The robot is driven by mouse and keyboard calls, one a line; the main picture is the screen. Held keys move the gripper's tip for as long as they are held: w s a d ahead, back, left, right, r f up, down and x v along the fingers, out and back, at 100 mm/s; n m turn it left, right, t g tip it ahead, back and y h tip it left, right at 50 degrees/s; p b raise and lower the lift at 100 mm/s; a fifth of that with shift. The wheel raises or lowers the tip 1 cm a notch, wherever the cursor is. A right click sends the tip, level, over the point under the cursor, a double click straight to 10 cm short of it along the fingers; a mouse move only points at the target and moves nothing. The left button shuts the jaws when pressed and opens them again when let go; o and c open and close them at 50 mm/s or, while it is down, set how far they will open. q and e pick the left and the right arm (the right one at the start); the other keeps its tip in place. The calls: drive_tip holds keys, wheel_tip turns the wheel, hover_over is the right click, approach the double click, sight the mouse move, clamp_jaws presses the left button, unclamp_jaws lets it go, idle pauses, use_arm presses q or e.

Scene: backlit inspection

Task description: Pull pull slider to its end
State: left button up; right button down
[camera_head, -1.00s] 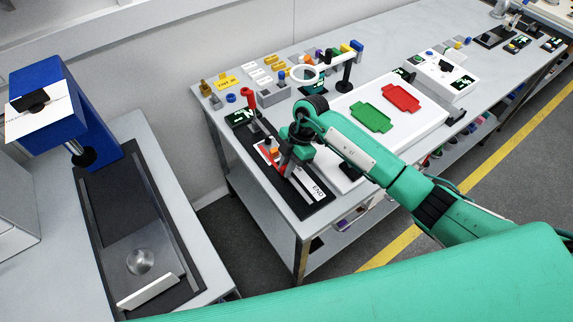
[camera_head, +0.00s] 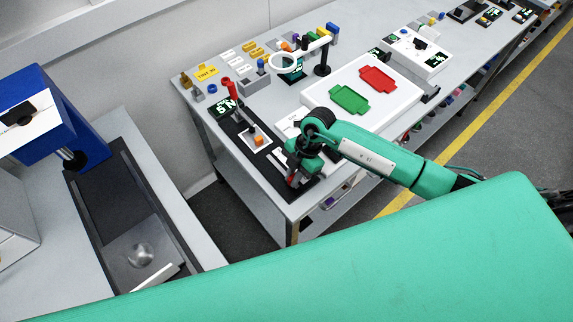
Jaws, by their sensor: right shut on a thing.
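The pull slider (camera_head: 291,181) shows only as a small red part at my right gripper. My right gripper (camera_head: 292,178) is shut on it, low over the near end of the black slider base (camera_head: 270,164). The gripper and wrist hide most of the slider and the END mark, so I cannot tell whether it touches the end of its travel. My left gripper is not in view.
A white board with green (camera_head: 349,99) and red (camera_head: 378,79) plates lies right. A blue press (camera_head: 70,115) stands left.

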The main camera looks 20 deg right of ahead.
drive_tip(key=shift+s, duration=0.1)
drive_tip(key=c, duration=1.5)
unclamp_jaws()
drive_tip(key=shift+d, duration=0.1)
drive_tip(key=shift+o, duration=0.3)
drive_tip(key=shift+s, duration=0.15)
drive_tip(key=shift+w+d+r, duration=0.15)
drive_tip(key=shift+w+r, duration=0.05)
drive_tip(key=shift+r, duration=0.15)
drive_tip(key=b+v, duration=0.4)
drive_tip(key=v, duration=0.9)
drive_tip(key=shift+s, duration=0.2)
